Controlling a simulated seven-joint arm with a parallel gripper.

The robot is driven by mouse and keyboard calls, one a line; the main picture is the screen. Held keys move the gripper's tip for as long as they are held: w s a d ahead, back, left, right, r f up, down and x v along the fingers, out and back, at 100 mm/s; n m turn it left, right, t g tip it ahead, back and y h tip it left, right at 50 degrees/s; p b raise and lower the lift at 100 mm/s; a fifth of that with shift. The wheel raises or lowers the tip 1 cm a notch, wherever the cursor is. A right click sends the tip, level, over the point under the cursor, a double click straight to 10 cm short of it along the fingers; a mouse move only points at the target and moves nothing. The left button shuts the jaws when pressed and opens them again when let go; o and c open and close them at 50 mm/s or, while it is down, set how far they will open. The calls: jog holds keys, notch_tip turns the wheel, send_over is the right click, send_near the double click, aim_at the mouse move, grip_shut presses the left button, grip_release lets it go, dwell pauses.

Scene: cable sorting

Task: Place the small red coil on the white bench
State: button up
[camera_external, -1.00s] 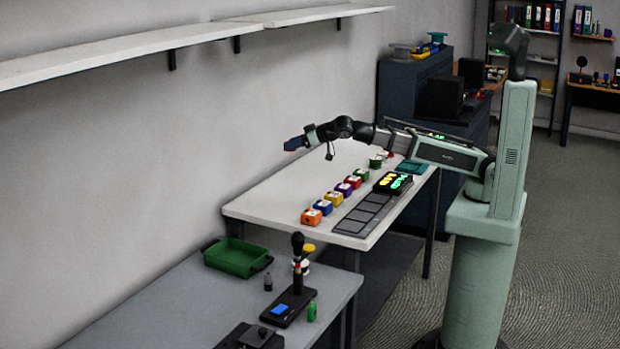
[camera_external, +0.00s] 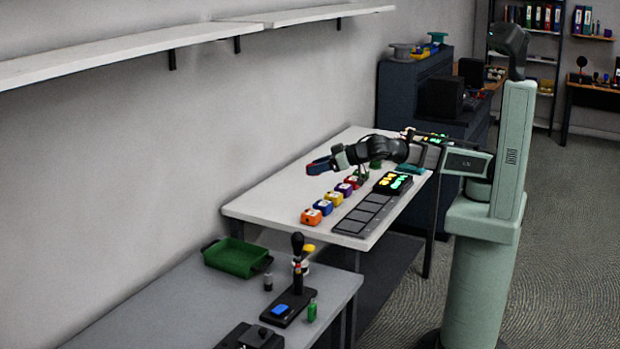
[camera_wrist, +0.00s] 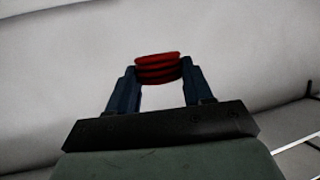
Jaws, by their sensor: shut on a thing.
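The small red coil (camera_wrist: 158,68) shows in the wrist view, clamped between the two dark blue fingers of my gripper (camera_wrist: 157,85). In the external view my gripper (camera_external: 318,166) points left and is held above the white bench (camera_external: 265,205), over its left part near the wall. The coil is too small to make out clearly in the external view. The gripper looks apart from the bench top, with the coil in the air.
A row of several coloured blocks (camera_external: 331,199) and a grey panel (camera_external: 364,215) lie on the bench. A lit black box (camera_external: 393,183) stands behind the panel. A grey table (camera_external: 190,300) with a green tray (camera_external: 236,257) is in front. The bench's left part is clear.

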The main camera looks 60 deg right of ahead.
jog(key=r, duration=0.1)
send_over(343, 283)
notch_tip(343, 283, down, 25)
jog(key=shift+y, duration=0.3)
jog(key=shift+w, duration=0.1)
jog(key=shift+f, duration=4.8)
jog(key=shift+f, duration=0.2)
jog(key=o, duration=1.1)
jog(key=shift+c, duration=0.2)
